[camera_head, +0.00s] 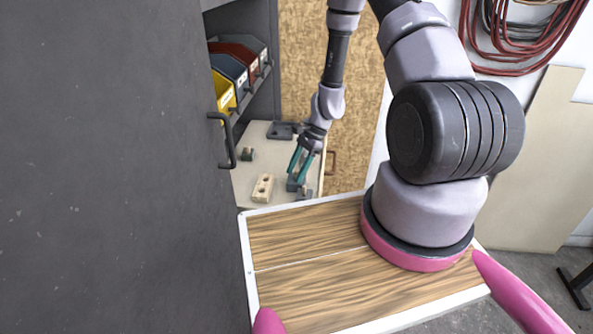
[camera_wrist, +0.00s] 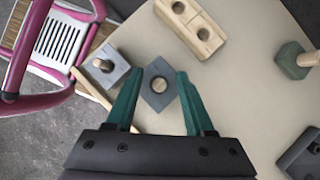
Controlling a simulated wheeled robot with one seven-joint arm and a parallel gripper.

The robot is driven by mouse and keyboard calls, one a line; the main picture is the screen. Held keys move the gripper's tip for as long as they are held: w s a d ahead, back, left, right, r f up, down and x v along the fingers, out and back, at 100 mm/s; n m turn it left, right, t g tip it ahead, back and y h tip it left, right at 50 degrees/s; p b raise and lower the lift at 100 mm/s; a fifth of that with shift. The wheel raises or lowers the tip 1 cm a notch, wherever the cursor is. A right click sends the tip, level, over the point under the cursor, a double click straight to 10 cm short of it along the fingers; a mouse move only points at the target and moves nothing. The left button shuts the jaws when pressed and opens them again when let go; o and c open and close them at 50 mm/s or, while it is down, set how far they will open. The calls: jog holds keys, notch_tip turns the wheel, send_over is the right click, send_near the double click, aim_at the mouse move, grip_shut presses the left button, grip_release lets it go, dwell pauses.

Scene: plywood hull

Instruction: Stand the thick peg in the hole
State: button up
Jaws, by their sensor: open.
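The pale wooden block (camera_wrist: 190,22) with two round holes lies on the cream worktop, beyond my fingertips. It also shows in the head view (camera_head: 263,187). Contact cannot be told. A green-grey piece with a peg (camera_wrist: 292,60) is at the right. I cannot tell which peg is the thick one. In the head view my gripper (camera_head: 302,163) is low over the worktop.
A dark grey item (camera_wrist: 302,152) lies at the worktop's right in the wrist view. A dark cabinet door with a handle (camera_head: 227,143) stands left of my arm. Coloured bins (camera_head: 235,70) sit on a shelf above. The worktop's middle (camera_wrist: 240,90) is clear.

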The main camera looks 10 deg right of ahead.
jog(key=v, duration=1)
jog(key=shift+d+r, duration=0.2)
jog(key=shift+r, duration=0.15)
notch_tip(320, 180, up, 25)
jog(key=s+n+t+h, duration=0.1)
jog(key=s+n+t, duration=0.1)
jog(key=n+t, duration=0.25)
jog(key=s+r+n+t+h, duration=0.2)
jog(key=s+r+n+t, duration=0.2)
jog(key=s+r, duration=1.2)
jog(key=shift+s+d+r+n+t+h, duration=0.3)
jog(key=shift+s+d+n+t, duration=0.1)
jog(key=shift+n, duration=0.35)
